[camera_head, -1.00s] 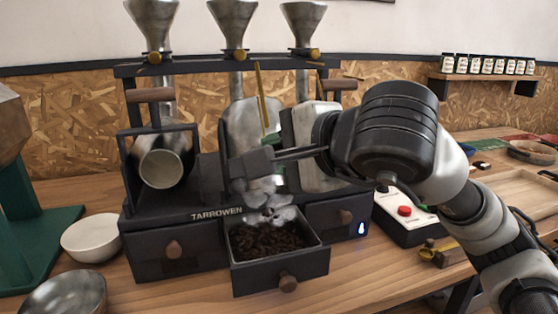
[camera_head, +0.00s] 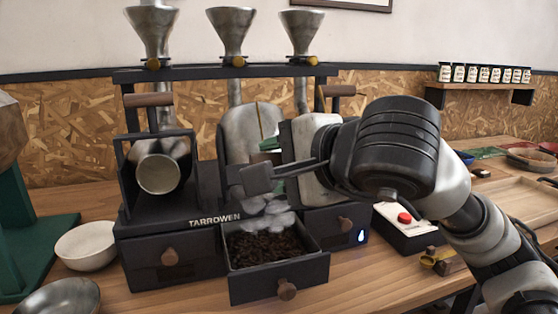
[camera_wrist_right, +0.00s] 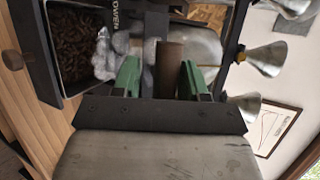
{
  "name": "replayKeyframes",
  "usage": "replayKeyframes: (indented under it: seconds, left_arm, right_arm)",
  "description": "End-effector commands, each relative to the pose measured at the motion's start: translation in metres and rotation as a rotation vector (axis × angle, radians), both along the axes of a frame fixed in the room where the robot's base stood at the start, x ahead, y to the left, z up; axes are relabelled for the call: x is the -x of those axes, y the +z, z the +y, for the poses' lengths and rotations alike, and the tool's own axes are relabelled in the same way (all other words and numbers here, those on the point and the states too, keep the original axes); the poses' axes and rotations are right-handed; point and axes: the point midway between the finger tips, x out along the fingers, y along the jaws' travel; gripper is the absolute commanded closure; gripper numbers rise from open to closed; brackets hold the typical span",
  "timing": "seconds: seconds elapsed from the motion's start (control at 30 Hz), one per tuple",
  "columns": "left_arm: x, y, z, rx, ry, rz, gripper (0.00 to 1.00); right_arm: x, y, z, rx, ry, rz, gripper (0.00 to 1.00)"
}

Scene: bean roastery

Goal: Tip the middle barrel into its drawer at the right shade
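The middle barrel (camera_head: 237,125) is a grey metal cylinder in the dark TARROWEN roaster, partly hidden by my right gripper. Below it the middle drawer (camera_head: 280,284) is pulled out, with dark brown beans (camera_head: 262,246) inside. Pale puffs of smoke hang between barrel and drawer. My right gripper (camera_wrist_right: 160,78) has its green-padded fingers on either side of a brown wooden handle (camera_wrist_right: 169,62). A gap shows beside one finger, so it looks open around the handle. The drawer and beans also show in the right wrist view (camera_wrist_right: 72,45). My left gripper is not in view.
The left barrel (camera_head: 158,172) faces forward above a closed drawer (camera_head: 170,262). A closed right drawer (camera_head: 340,222) has a glowing drop sign beside it. A control box with a red button (camera_head: 404,218) stands at right. White (camera_head: 87,246) and metal (camera_head: 62,298) bowls sit at left.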

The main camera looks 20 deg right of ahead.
Motion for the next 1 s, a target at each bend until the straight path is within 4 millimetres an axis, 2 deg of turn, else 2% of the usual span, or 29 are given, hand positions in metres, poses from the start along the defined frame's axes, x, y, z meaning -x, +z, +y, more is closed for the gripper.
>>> replayKeyframes:
  seconds: [0.3, 0.43, 0.8, 1.0]
  left_arm:
    - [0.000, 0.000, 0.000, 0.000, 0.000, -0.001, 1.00]
    - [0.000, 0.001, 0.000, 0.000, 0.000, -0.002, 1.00]
    - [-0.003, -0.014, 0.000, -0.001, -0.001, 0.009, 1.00]
    - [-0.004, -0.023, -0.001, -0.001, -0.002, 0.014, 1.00]
  right_arm:
    - [0.001, 0.002, -0.001, -0.004, -0.001, -0.004, 0.49]
    - [0.009, 0.007, -0.005, -0.005, -0.002, -0.005, 0.49]
    - [0.068, 0.032, -0.034, -0.002, -0.003, -0.007, 0.49]
    - [0.087, 0.039, -0.043, -0.002, -0.002, -0.003, 0.49]
